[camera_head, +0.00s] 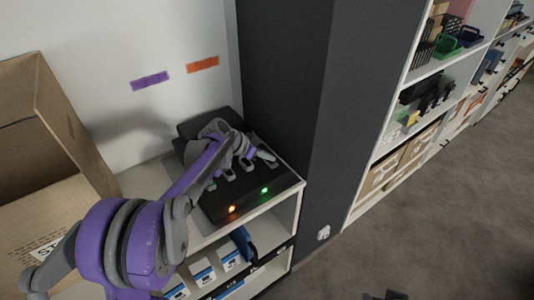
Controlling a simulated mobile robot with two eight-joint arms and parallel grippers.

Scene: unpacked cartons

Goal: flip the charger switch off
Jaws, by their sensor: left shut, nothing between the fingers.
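The charger (245,187) is a dark grey unit on top of a white shelf against the wall. An orange light (232,209) and a green light (265,190) glow along its front. My left arm, purple and grey, reaches in from the lower left across the charger. My left gripper (252,156) is shut and empty, just over or at the charger's upper part; I cannot tell whether it touches. Small pale parts stand in a row on the charger beside the fingers. The gripper hides part of the charger, and I cannot make out the switch clearly.
An open cardboard box (35,130) stands left of the charger. A dark grey pillar (300,110) rises close behind and right of it. Small boxes (203,274) lie on the shelf below. Stocked shelves (425,70) line the right, with open floor (440,220) before them.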

